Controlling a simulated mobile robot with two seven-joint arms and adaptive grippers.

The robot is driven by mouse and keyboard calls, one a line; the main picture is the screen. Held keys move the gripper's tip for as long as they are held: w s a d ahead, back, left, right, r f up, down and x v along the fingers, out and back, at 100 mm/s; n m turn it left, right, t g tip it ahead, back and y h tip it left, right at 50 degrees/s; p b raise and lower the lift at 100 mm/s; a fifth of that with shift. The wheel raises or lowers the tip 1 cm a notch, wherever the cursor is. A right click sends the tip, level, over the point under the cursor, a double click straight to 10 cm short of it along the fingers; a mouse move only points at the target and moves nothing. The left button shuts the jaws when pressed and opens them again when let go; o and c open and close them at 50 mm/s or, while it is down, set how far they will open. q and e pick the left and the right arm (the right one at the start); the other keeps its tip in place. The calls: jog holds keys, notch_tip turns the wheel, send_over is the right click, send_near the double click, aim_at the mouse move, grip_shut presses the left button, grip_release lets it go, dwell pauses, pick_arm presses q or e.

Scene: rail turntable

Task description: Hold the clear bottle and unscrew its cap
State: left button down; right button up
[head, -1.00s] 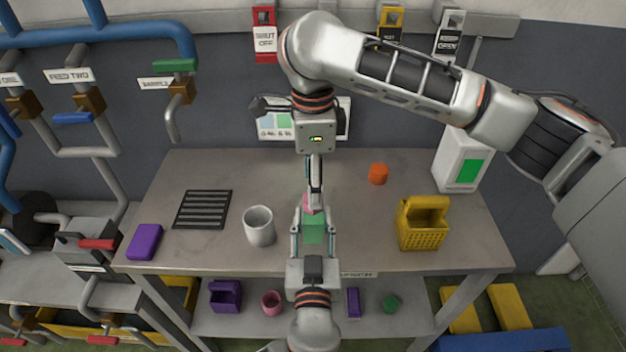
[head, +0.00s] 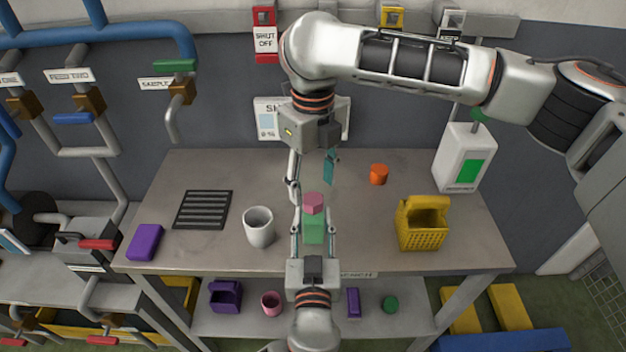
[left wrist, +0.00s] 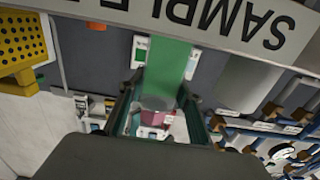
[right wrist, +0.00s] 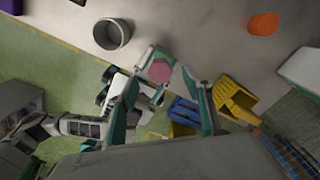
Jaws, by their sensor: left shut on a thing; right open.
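The bottle (head: 313,229) stands upright at the front middle of the bench, its visible side green, with a pink cap (head: 313,203) on top. My left gripper (head: 313,238), coming in from the front, is shut on the bottle's body. The left wrist view shows the green side (left wrist: 168,65) between its fingers. My right gripper (head: 311,180) is open above the cap, fingers spread to either side. In the right wrist view the cap (right wrist: 160,70) shows between its fingertips, and I see no contact. Whether the cap is loosened, I cannot tell.
On the bench (head: 365,235) are a grey cup (head: 259,228), black grille (head: 203,210), purple block (head: 145,242), yellow basket (head: 422,228), orange piece (head: 378,174) and white dispenser (head: 463,160). The cup stands close left of the bottle. Free bench top lies right of it.

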aim_at(313, 198)
jog(key=m, duration=0.3)
jog(key=shift+m, duration=0.4)
jog(key=m, duration=0.4)
jog(key=shift+f, duration=0.15)
jog(key=shift+f, duration=1.9)
jog(key=c, duration=1.4)
jog(key=n, duration=0.4)
jog(key=shift+n, duration=1)
